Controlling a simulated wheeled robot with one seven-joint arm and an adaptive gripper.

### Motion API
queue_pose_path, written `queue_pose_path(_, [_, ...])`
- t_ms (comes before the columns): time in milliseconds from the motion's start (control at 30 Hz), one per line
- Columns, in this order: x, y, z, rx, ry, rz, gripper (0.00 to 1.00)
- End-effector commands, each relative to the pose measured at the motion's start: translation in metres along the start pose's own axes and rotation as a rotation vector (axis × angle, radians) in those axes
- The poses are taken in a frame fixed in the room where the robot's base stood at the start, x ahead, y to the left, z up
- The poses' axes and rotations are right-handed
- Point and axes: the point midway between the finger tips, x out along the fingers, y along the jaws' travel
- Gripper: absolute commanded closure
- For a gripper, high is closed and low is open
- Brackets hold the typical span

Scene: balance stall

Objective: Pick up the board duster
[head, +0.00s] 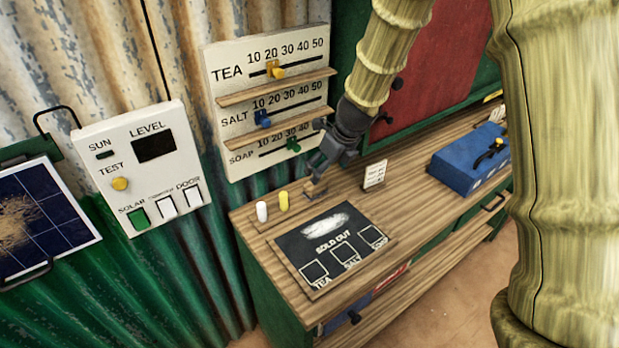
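The board duster (314,193) is a small brown block with a dark lower edge. It appears at the back of the counter, just behind the black sold-out board (298,254). My gripper (318,178) points down at the duster from above, and its fingertips overlap the duster's top in the picture. I cannot tell whether the fingers touch it or are closed around it. The gripper partly hides the duster. The board has a white chalk smear, the words SOLD OUT and boxes for TEA, SALT and SOAP.
A white chalk (262,211) and a yellow chalk (283,201) stand left of the duster. A small white card (375,174) stands to its right. A blue box (465,168) sits farther right. The slider panel (222,120) rises behind. Wooden counter between card and blue box is clear.

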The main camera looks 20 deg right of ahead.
Motion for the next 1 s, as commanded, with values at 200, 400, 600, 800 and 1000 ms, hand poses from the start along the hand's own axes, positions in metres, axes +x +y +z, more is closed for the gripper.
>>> queue_pose_path(200, [0.02, 0.0, -0.006, 0.006, -0.004, -0.001, 0.16])
queue_pose_path(400, [0.051, -0.005, 0.001, 0.006, 0.007, 0.002, 0.16])
queue_pose_path(600, [0.063, -0.006, 0.004, 0.005, 0.01, 0.004, 0.16])
queue_pose_path(800, [0.077, -0.004, 0.004, 0.006, 0.01, 0.006, 0.16])
queue_pose_path(1000, [0.101, -0.003, 0.006, 0.004, 0.012, 0.006, 0.16])
